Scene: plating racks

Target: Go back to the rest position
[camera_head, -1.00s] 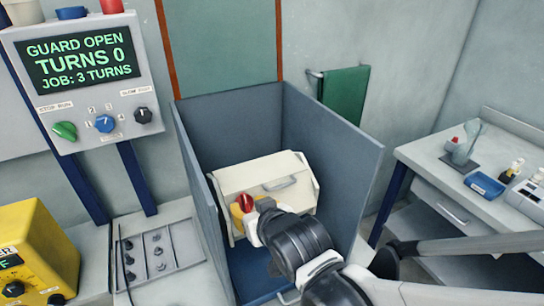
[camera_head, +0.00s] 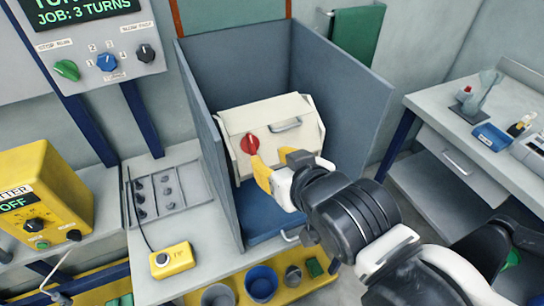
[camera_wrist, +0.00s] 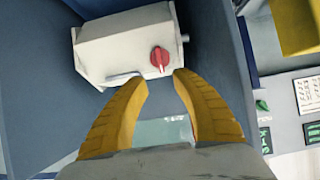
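My gripper (camera_head: 270,172) is in front of the cream box (camera_head: 270,122) with its yellow fingers apart and nothing between them. In the wrist view my gripper (camera_wrist: 160,80) is open, its two fingertips short of the box (camera_wrist: 115,48). A red knob (camera_head: 250,143) is on the box's front; the wrist view shows this knob (camera_wrist: 160,57) just beyond the fingertips, apart from them. The box has a grey handle (camera_head: 286,125) and sits inside a blue-grey open-fronted enclosure (camera_head: 340,90). My gripper hides part of the box's lower right front.
A yellow lifter box (camera_head: 45,190) and a yellow pendant (camera_head: 172,260) are at left. Cups (camera_head: 262,282) stand below the front edge. A side table (camera_head: 440,115) is at right.

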